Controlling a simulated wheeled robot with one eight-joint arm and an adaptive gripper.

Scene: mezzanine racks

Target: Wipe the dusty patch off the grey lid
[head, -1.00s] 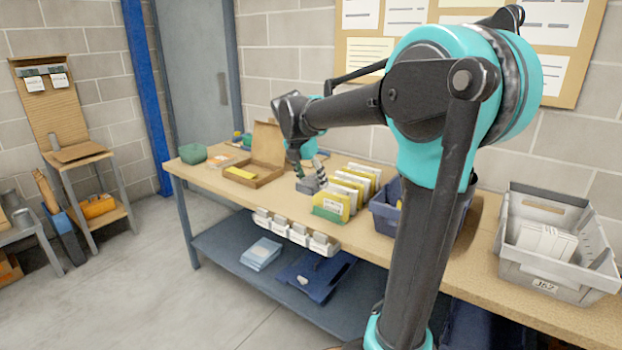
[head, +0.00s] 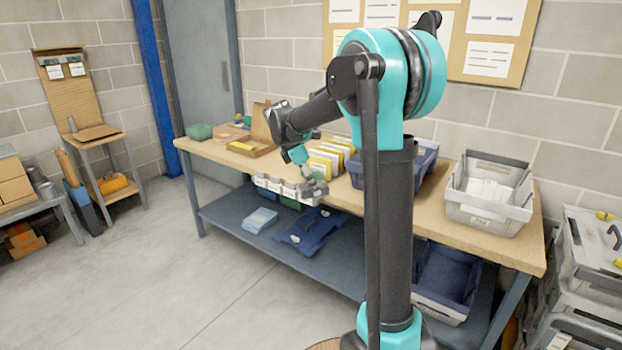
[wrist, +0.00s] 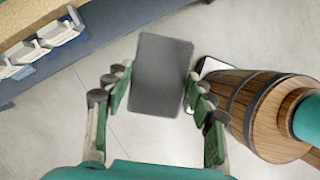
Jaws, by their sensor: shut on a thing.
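My gripper (head: 313,187) is shut on a dark grey flat block (wrist: 163,75), which sits between the two fingers in the wrist view. In the head view the gripper hangs in front of the workbench's front edge, with the floor beneath the block in the wrist view. A grey lidded case (head: 590,250) stands at the far right of the head view, cut off by the picture edge. I cannot tell for sure that its top is the grey lid, and I cannot make out a dusty patch.
The wooden workbench (head: 490,248) carries yellow files (head: 325,160), a blue bin, a grey tote (head: 487,205) with white contents, and an open cardboard box (head: 252,148). White bins (head: 275,184) hang at its front edge.

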